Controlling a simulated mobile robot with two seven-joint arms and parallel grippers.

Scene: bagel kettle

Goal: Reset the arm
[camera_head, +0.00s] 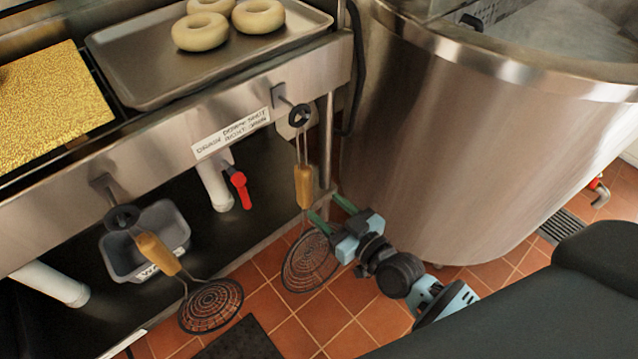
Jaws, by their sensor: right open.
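My right gripper (325,206) comes in from the lower right, low in front of the kettle. That skimmer hangs upright from a hook on the steel counter's front. My left gripper is not in view.
A tray (130,65) with bagels (200,31) sits on the counter. The large steel kettle (450,140) stands close behind my right gripper. A red-handled valve (238,187) sticks out under the counter. Tiled floor (355,295) is partly free.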

